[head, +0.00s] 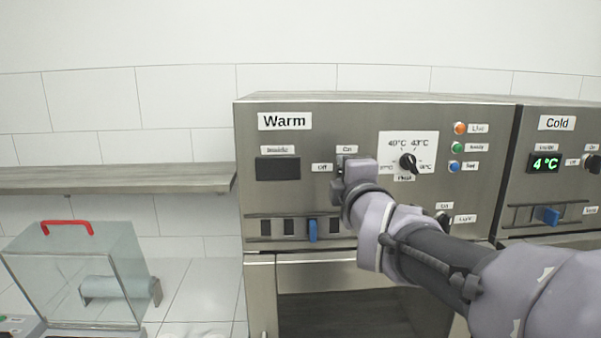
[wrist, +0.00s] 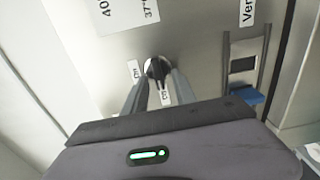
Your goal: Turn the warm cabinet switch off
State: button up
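The warm cabinet (head: 350,107) has a "Warm" label at its upper left. Its display (head: 277,168) is dark. My gripper (head: 345,178) is at the panel, by the "Off" and "On" labels, and hides the switch in the head view. In the wrist view the switch (wrist: 157,67) is a small round black knob. The two fingertips of my gripper (wrist: 160,75) flank it closely and look shut on it. The "On" label (wrist: 134,70) is outside the fingers and the "Off" label (wrist: 164,94) shows between them. The knob's pointer direction is not clear.
Close right of my gripper is a temperature dial (head: 408,164). A blue slider (head: 312,230) is below left. The cold cabinet (head: 557,108) stands at right with its display (head: 545,163) lit at 4°C. A shelf (head: 110,179) and a clear red-handled box (head: 75,270) are at left.

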jog(key=shift+s, duration=0.1)
jog(key=s+p, duration=0.2)
jog(key=s, duration=1.5)
jog(key=shift+s, duration=0.15)
jog(key=s+a+f+m+g+b, duration=0.1)
jog(key=s+f+m+g+b, duration=0.2)
jog(key=f+m, duration=0.4)
jog(key=s+f+m+g+y+b, duration=0.1)
jog(key=s+f+m+g+b, duration=0.3)
jog(key=f, duration=1.1)
jog(key=s+a+f+m+g+y+b, duration=0.1)
jog(key=s+f+m+g+b, duration=0.2)
jog(key=s+f+m, duration=0.6)
notch_tip(320, 180, down, 2)
jog(key=m+g, duration=0.2)
jog(key=shift+a+f+m, duration=0.2)
jog(key=shift+a+m, duration=0.1)
jog(key=shift+a, duration=0.05)
